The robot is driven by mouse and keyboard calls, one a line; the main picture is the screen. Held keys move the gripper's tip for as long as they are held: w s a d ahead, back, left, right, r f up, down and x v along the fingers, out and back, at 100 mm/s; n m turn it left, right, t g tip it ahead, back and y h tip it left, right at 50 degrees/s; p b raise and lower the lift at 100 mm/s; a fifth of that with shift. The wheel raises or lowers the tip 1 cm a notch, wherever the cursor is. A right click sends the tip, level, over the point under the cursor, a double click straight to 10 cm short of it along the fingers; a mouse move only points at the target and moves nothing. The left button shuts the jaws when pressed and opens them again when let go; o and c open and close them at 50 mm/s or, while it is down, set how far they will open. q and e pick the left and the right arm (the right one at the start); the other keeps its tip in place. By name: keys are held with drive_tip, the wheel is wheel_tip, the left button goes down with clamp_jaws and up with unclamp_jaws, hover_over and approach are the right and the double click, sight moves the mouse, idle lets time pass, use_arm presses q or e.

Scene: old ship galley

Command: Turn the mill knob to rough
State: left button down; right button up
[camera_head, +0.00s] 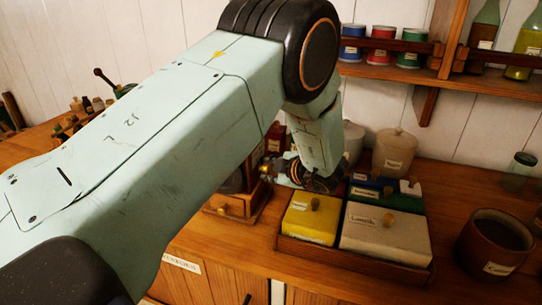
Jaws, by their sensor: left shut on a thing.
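The mill (236,205) is a brown wooden box with a small drawer and a round pull, standing on the counter. My left arm covers most of it, and its knob is hidden. My left gripper (268,171) is at the upper right side of the mill, pointing left, with its fingers small and partly in shadow. It is shut on what appears to be the mill knob. The knob's setting and any marks cannot be read. My right gripper is not in view.
A tray (352,264) of lidded boxes, including a yellow box (310,220), stands right of the mill. A brown pot (494,243) is at far right. Pale lidded jars (394,153) stand behind. A shelf (400,73) holds tins and bottles. A crank (104,77) shows at back left.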

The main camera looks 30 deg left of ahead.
use_arm(q)
drive_tip(key=g+p, duration=0.1)
drive_tip(key=p, duration=0.1)
drive_tip(key=m+h+p, duration=0.1)
drive_tip(key=p, duration=0.1)
drive_tip(key=shift+w+r+g, duration=0.1)
drive_tip(key=shift+r+g, duration=0.25)
drive_tip(key=shift+g, duration=0.05)
drive_tip(key=shift+f+m+g+h+p, duration=0.15)
drive_tip(key=shift+m+g+h+p, duration=0.15)
drive_tip(key=shift+m+g+p, duration=0.25)
drive_tip(key=shift+w+f+m+g, duration=0.15)
drive_tip(key=shift+m+g, duration=0.1)
drive_tip(key=shift+g, duration=0.4)
drive_tip(key=shift+m+g+h+b, duration=0.4)
drive_tip(key=shift+m+g+b, duration=0.1)
drive_tip(key=shift+g+b, duration=0.2)
drive_tip(key=shift+a+g, duration=0.1)
drive_tip(key=shift+g, duration=0.2)
drive_tip(key=c, duration=1)
unclamp_jaws()
